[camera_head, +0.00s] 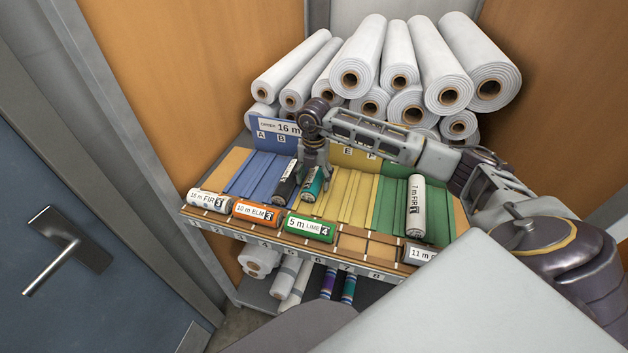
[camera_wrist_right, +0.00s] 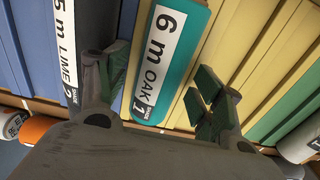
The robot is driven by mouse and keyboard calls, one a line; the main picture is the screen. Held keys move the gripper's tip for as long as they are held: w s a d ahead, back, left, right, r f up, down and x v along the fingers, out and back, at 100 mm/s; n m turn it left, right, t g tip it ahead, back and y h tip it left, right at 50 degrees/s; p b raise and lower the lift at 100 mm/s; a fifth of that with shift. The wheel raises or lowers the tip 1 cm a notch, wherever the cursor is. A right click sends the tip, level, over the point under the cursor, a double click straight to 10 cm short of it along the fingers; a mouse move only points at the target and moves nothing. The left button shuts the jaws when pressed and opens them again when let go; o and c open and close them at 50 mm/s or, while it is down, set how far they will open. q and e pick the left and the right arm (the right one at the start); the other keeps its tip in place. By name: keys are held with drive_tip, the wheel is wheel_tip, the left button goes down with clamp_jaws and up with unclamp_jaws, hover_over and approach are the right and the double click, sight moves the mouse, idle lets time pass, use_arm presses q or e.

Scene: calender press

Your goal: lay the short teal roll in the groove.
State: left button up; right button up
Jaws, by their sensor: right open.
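The short teal roll (camera_head: 312,188) lies on the sloped rack at the left side of the yellow section, right of a dark roll (camera_head: 285,185). In the right wrist view the teal roll (camera_wrist_right: 172,62) has a white label reading 6 m OAK. My right gripper (camera_head: 315,170) is over it with its fingers pointing down. In the wrist view the open right gripper (camera_wrist_right: 160,88) has one finger on each side of the teal roll; I cannot tell whether they touch it. The gripper partly hides the roll in the head view. My left gripper is not in view.
Yellow grooves (camera_head: 350,196) lie bare to the right. A white roll (camera_head: 416,205) labelled 7 m FIR lies on the green section. Orange (camera_head: 256,213) and green (camera_head: 310,228) rolls sit on the numbered front ledge, with free ledge room (camera_head: 365,246). Large white rolls (camera_head: 400,60) are stacked behind.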

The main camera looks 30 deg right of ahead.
sight(314, 177)
wheel_tip(314, 177, up, 11)
drive_tip(key=b, duration=0.1)
idle(0.5)
